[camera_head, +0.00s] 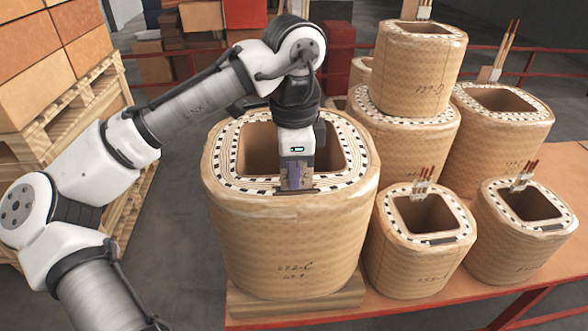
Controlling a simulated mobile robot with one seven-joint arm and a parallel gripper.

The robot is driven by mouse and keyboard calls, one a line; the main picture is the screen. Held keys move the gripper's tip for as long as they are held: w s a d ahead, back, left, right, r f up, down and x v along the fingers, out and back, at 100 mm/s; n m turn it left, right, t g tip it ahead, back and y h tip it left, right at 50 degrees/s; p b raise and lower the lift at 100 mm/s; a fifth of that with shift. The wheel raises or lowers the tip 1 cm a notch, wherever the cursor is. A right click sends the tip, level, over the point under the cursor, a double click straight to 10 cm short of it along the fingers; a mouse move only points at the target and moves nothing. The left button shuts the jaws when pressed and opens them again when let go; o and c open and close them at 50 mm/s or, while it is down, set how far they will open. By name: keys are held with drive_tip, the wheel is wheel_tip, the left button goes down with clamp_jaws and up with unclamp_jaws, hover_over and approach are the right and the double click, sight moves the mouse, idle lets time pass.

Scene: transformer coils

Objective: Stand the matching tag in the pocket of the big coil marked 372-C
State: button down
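The big coil (290,245) is tan and wrapped, with a square opening and a black-and-white banded top rim. Its handwritten mark ends in "72-C"; the first digit is unclear. It stands upright at the centre. My gripper (297,188) points down at the coil's front rim, with its tip at or just above the rim. A small purplish-grey patch shows at its fingers; I cannot tell whether it is a tag or part of the fingers. A dark strip shows on the rim there, mostly hidden by the gripper. No separate tag is clearly visible.
Two smaller coils (415,265) (520,250) with upright reddish leads stand on the orange table (420,309) at right. Behind, a coil (420,75) sits on another (405,140). Another coil (500,140) stands back right. Boxes on pallets (85,120) are at left.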

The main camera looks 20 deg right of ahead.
drive_tip(key=c, duration=1.6)
unclamp_jaws()
drive_tip(key=shift+r, duration=0.1)
wheel_tip(320, 180, up, 14)
drive_tip(key=shift+f, duration=0.2)
